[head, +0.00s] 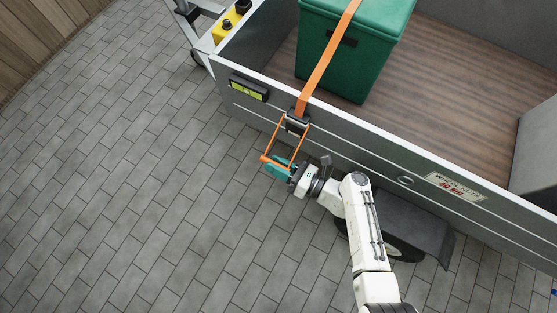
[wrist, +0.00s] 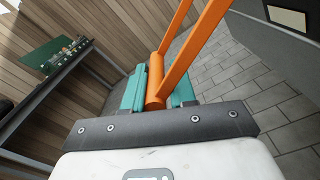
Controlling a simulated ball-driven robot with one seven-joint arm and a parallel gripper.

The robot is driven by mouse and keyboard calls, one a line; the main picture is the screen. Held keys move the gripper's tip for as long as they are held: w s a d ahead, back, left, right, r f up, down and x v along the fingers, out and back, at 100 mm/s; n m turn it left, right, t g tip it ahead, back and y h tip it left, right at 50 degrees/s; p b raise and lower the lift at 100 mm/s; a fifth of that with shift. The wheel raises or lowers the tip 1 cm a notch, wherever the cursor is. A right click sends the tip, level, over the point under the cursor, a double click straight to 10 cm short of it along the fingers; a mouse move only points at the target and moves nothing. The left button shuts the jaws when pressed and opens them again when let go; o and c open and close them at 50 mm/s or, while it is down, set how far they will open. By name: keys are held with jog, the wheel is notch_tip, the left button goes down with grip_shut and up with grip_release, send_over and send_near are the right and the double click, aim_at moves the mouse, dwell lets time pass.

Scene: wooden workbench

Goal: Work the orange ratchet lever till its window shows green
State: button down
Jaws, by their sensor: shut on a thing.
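The orange ratchet lever (head: 303,142) hangs outward and down from the dark ratchet body (head: 296,122) on the trailer's side wall. An orange strap (head: 328,57) runs up from the ratchet over a green box (head: 376,58). My gripper (head: 279,168), with teal fingers, is shut on the lever's crossbar. The wrist view shows the orange crossbar (wrist: 155,88) between the two fingers, with the lever's side arms rising to the upper right. A black-framed unit with a yellow-green face (head: 249,89) is on the wall left of the ratchet; whether it is the lever's window, I cannot tell.
The grey trailer wall (head: 350,135) runs close beside my arm, with a wheel and dark mudguard (head: 425,230) below. A label (head: 455,187) is at the right. Open paved floor (head: 130,190) lies left. A workbench (wrist: 50,95) shows in the wrist view.

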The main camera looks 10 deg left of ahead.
jog(key=shift+s, duration=0.1)
jog(key=c, duration=1.1)
grip_release()
jog(key=shift+o, duration=0.2)
jog(key=v, duration=1)
jog(key=shift+d+p, duration=0.4)
jog(key=shift+p, duration=0.05)
jog(key=shift+s, duration=0.1)
